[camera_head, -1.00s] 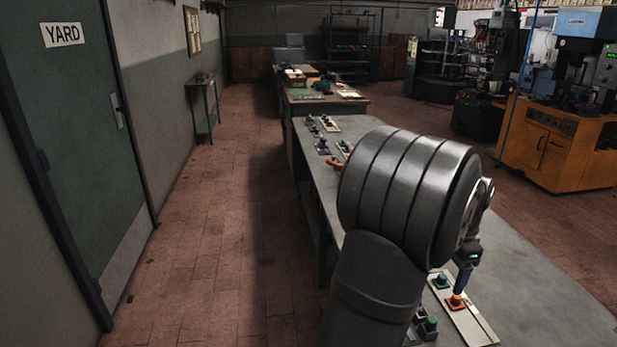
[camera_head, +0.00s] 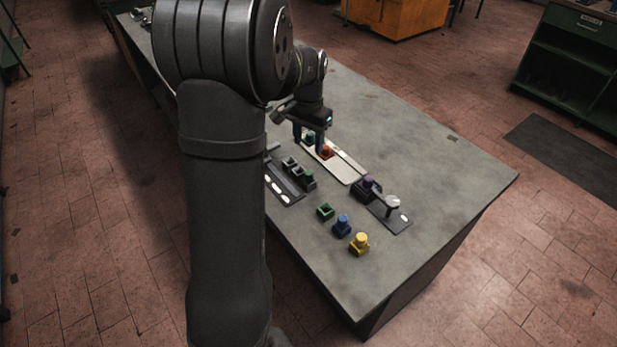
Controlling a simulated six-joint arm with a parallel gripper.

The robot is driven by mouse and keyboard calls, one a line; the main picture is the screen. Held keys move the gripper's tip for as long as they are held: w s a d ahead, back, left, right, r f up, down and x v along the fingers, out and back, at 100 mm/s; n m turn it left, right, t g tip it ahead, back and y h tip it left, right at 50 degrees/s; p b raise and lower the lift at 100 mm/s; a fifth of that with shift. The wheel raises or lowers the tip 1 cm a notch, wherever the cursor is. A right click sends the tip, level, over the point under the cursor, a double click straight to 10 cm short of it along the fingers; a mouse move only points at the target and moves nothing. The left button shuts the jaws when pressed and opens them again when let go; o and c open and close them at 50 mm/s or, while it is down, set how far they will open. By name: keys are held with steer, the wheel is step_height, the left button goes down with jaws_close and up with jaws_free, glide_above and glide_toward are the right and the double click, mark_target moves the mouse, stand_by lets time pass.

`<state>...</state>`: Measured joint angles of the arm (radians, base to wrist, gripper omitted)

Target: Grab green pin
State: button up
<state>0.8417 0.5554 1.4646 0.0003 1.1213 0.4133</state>
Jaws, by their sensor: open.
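My gripper (camera_head: 309,137) is open and points down over the far end of a white plate (camera_head: 345,171). A teal-green pin (camera_head: 310,140) stands at that end of the plate, close to the fingers and partly covered by them. I cannot tell whether they touch it. An orange-red pin (camera_head: 326,151) stands on the same plate, just nearer. Another dark green piece (camera_head: 309,174) sits in a dark block to the left of the plate. A small green square socket (camera_head: 325,211) lies nearer on the bench.
On the grey bench (camera_head: 420,150) are a blue pin (camera_head: 342,225), a yellow pin (camera_head: 360,243), a purple piece (camera_head: 370,184) and a dark plate with a silver knob (camera_head: 392,201). My arm hides the bench's left part. The right side is clear.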

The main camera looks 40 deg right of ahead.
mark_target(309, 172)
step_height(309, 172, down, 12)
steer(key=shift+s+f, duration=0.1)
steer(key=shift+f, duration=0.15)
stand_by(0.3)
steer(key=shift+c, duration=0.4)
steer(key=c, duration=1)
